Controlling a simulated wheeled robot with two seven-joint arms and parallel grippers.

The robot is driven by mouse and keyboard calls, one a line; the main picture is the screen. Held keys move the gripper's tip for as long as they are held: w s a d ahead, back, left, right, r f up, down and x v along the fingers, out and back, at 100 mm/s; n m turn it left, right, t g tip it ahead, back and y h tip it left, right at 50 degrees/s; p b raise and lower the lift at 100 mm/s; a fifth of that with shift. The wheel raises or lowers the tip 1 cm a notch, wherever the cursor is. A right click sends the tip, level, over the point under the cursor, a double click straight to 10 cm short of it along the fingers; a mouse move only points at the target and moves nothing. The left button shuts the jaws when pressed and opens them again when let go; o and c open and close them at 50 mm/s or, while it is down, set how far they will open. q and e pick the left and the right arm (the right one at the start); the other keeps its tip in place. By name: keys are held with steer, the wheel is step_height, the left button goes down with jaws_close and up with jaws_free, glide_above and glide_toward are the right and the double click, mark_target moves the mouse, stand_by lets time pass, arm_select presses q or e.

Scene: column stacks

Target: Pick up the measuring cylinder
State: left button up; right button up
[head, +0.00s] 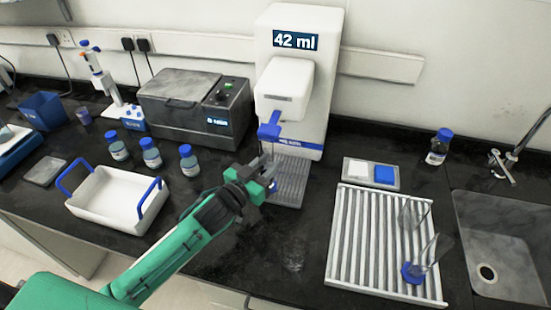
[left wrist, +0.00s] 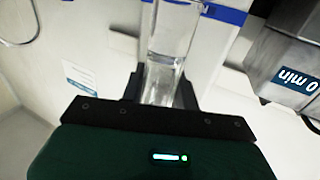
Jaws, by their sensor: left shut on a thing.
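My left gripper (head: 262,174) is shut on a clear measuring cylinder (left wrist: 172,50), just below the nozzle of the white dispenser (head: 291,85). In the left wrist view the clear tube stands between the two dark fingers (left wrist: 160,88), with what looks like a liquid line inside it. In the head view the gripper hides most of this cylinder, and a bit of blue shows beside the fingers. The dispenser's display reads 42 ml. Another clear cylinder with a blue foot (head: 412,273) leans on the white slatted rack (head: 345,240). My right gripper is not in view.
A grey drip grille (head: 292,180) lies under the dispenser. A white tray with blue handles (head: 110,205) and several blue-capped bottles (head: 188,160) stand left. A grey heating box (head: 190,103) is behind. A clear beaker (head: 411,213) is on the rack; a sink (head: 500,240) is right.

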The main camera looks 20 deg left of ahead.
arm_select(q)
steer(key=b+v, duration=0.2)
steer(key=v, duration=0.9)
steer(key=shift+b, duration=0.3)
steer(key=shift+s, duration=0.1)
